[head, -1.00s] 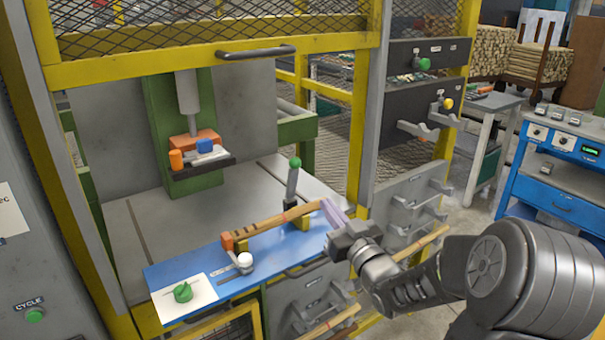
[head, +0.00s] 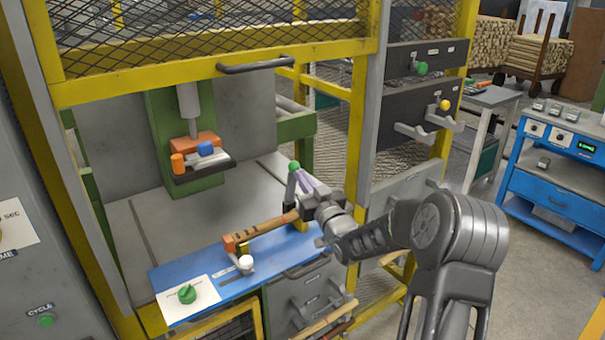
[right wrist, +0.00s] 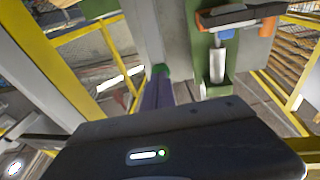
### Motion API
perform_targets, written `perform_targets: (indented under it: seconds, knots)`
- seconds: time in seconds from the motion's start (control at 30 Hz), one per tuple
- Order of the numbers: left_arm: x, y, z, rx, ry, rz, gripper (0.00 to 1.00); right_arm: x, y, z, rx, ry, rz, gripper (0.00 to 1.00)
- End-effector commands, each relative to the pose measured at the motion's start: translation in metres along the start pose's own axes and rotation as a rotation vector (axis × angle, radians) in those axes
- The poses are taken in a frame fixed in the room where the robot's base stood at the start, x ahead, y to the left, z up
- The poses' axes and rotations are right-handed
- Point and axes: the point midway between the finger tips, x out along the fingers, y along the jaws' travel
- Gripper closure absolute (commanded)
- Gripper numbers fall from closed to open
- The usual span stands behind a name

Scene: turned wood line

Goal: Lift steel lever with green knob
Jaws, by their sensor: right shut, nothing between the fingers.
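The steel lever (head: 291,186) with its green knob (head: 294,166) stands upright at the back right of the blue panel. My right gripper (head: 302,177) is shut and empty, with its purple fingers just right of the lever, close to the knob. I cannot tell whether they touch it. The gripper's body hides the lever's foot. In the right wrist view the green knob (right wrist: 160,69) shows just beyond the tips of the purple fingers (right wrist: 156,92). The lever's shaft is mostly hidden there. My left gripper is not in view.
A yellow frame post (head: 357,120) stands right of the lever. A grey bar handle (head: 256,65) hangs above.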

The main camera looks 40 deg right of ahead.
Motion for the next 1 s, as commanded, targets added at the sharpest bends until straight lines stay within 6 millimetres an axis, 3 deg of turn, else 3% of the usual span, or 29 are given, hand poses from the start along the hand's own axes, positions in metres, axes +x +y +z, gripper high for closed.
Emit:
perform_targets:
  seconds: [0.37,0.63,1.0]
  knots:
    - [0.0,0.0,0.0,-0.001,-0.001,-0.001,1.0,0.003,0.0,0.0,0.0,0.0,0.0,1.0]
    - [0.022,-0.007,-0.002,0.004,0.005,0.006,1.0,0.023,-0.003,-0.001,-0.001,0.004,-0.002,1.0]
    - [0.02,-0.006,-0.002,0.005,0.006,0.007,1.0,0.025,-0.002,-0.005,0.0,0.0,0.0,1.0]
